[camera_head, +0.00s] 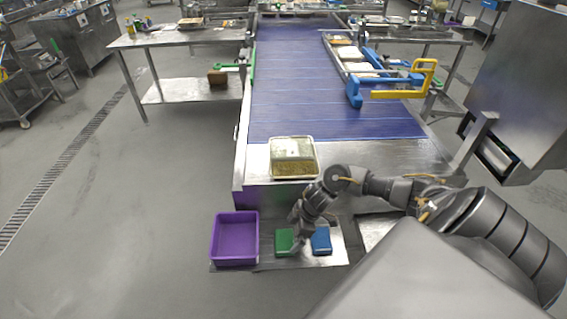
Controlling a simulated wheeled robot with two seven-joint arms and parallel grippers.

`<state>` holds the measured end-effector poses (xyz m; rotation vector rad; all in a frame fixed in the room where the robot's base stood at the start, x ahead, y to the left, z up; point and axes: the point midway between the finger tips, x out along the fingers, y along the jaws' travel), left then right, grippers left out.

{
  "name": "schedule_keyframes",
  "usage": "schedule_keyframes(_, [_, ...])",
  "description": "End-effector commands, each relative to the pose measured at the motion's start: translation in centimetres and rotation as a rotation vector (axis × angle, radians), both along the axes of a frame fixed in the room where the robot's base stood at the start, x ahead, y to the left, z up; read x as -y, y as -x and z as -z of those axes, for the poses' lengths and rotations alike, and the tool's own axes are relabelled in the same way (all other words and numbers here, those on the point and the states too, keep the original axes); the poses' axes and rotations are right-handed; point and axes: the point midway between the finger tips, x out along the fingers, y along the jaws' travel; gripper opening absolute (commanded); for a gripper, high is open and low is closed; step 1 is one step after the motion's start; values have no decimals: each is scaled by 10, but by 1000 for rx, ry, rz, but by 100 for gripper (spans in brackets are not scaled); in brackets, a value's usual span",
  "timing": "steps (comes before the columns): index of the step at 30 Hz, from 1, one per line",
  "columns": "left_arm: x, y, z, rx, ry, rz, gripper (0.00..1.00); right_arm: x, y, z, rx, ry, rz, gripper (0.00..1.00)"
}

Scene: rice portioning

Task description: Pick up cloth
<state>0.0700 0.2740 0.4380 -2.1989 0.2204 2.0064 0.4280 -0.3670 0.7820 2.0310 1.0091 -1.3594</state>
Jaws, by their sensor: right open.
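A green folded cloth (284,241) and a blue folded cloth (321,240) lie side by side on a low metal shelf (338,260) in the head view. My right gripper (298,240) points down between them, at the right edge of the green cloth. It is open; the fingertips are small and dark, and I cannot tell whether they touch the green cloth. My left gripper is not in view.
A purple bin (235,260) stands left of the green cloth on the shelf. A tray of greenish food (294,172) sits at the near end of the blue conveyor (300,90). Blue and yellow handles (402,94) stick out on the right.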

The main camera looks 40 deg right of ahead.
Motion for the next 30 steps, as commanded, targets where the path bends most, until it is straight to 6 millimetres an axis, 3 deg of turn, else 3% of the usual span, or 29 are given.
schedule_keyframes(5, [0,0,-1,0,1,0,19,-2,-2,3,1,-1,0,100])
schedule_keyframes(15, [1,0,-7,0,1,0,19,-20,-16,42,1,0,1,100])
schedule_keyframes(24, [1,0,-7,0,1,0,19,-20,-17,46,2,1,0,100])
schedule_keyframes(30, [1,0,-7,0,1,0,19,-20,-17,46,2,1,0,74])
